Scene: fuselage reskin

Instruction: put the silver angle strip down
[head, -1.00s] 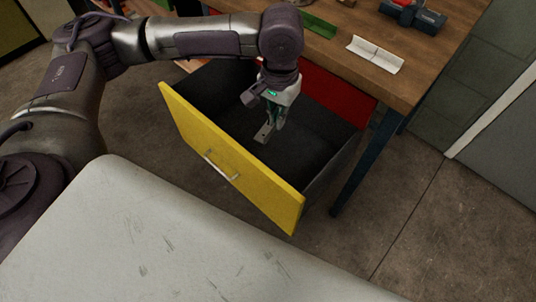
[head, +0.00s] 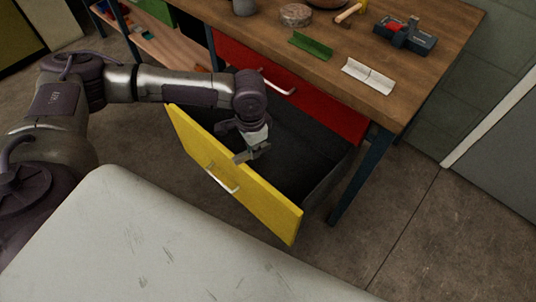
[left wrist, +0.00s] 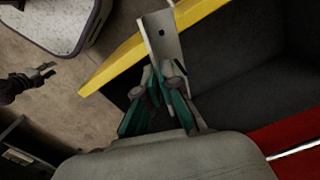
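My left gripper (head: 254,146) is shut on a silver angle strip (left wrist: 160,38), a bent metal piece with a dark hole. In the head view the silver angle strip (head: 244,156) is small and partly hidden by the gripper. It is above the open drawer, close behind the yellow drawer front (head: 235,180). In the left wrist view the strip sticks out past the teal fingers (left wrist: 158,95) and overlaps the yellow front edge. My right gripper (left wrist: 46,72) shows small at the left of the left wrist view, its fingers apart and empty.
The open drawer's dark inside (head: 310,150) looks empty. On the wooden workbench (head: 430,72) above lie a white angle piece (head: 368,76), a green angle piece (head: 310,46), and a vise-like tool (head: 405,36). A shut red drawer (head: 335,105) is behind.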

